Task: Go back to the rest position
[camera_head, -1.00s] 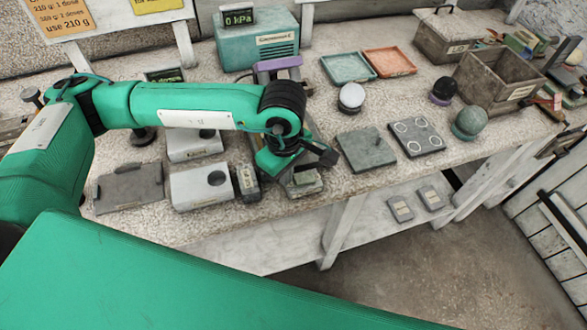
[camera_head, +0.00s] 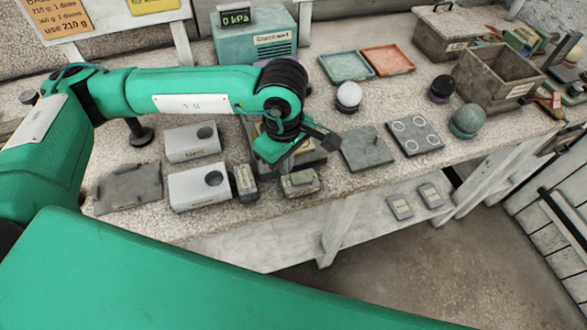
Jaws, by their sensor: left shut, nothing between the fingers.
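My left arm reaches in from the left over the bench, and my left gripper (camera_head: 289,164) hangs from its wrist, pointing down. It is shut, with nothing seen in it. It is in front of a grey-tan apparatus with a flat base, just above and behind a small grey box (camera_head: 300,184) at the bench's front edge. My right gripper is not in view. The white sphere (camera_head: 349,94), the black sphere (camera_head: 443,85) and the grey-green sphere (camera_head: 469,117) each sit on a stand to the right, apart from the gripper.
Pale blocks (camera_head: 198,189) with round holes stand left of the gripper. A dark plate (camera_head: 366,150) and a ringed plate (camera_head: 414,136) lie to its right. A teal pressure unit (camera_head: 270,42), teal tray (camera_head: 346,68), orange tray (camera_head: 388,61) and open crate (camera_head: 493,90) stand farther back.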

